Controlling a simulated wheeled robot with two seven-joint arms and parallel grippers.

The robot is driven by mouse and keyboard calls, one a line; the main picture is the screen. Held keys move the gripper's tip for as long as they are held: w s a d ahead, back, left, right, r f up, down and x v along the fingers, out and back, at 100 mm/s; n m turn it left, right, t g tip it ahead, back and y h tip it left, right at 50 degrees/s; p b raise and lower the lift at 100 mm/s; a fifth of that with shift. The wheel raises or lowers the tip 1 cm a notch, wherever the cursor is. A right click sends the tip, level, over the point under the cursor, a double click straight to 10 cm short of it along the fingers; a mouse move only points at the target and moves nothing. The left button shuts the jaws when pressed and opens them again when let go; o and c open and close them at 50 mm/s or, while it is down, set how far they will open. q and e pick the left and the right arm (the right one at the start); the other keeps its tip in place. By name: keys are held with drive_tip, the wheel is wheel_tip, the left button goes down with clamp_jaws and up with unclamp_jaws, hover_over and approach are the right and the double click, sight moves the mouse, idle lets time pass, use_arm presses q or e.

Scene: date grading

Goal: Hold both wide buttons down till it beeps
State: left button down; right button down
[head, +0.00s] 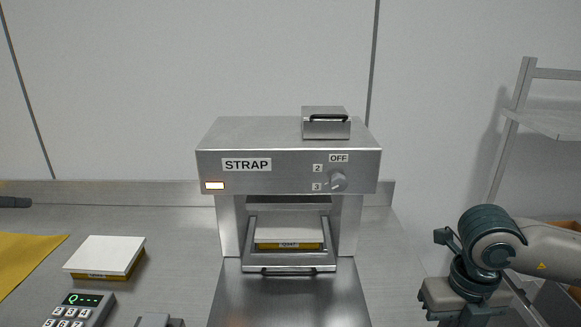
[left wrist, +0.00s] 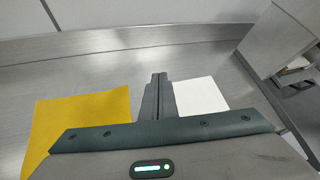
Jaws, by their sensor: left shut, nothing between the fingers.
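The steel strapping machine (head: 290,165), labelled STRAP, stands in the middle of the bench in the head view. I cannot make out two wide buttons in either view. My left gripper (head: 14,202) shows only as a dark tip at the far left edge. In the left wrist view its fingers (left wrist: 158,95) are shut and empty. My right arm shows at the right; its fingers are hidden.
A white-topped box (head: 106,255) lies on the left bench, beside a yellow sheet (head: 25,258) and a keypad with a display (head: 76,310). A grey object (head: 155,320) is cut off at the bottom edge. A shelf rack (head: 510,110) stands right.

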use_arm(q)
drive_tip(key=s+d+f+m+g+h, duration=0.1)
drive_tip(key=s+d+f+m+g, duration=0.2)
drive_tip(key=d, duration=1.1)
drive_tip(key=s+d+f+g+h, duration=0.15)
drive_tip(key=d+g, duration=0.25)
drive_tip(key=d, duration=0.9)
drive_tip(key=s+d+m+g+y, duration=0.2)
drive_tip(key=s+d+y, duration=0.4)
drive_tip(key=s+d, duration=0.5)
drive_tip(key=s+g, duration=0.1)
drive_tip(key=s, duration=0.2)
drive_tip(key=shift+s+r+g+y, duration=0.15)
drive_tip(key=shift+s+g+y, duration=0.1)
drive_tip(key=shift+g+y, duration=0.15)
drive_tip(key=shift+f, duration=3.45)
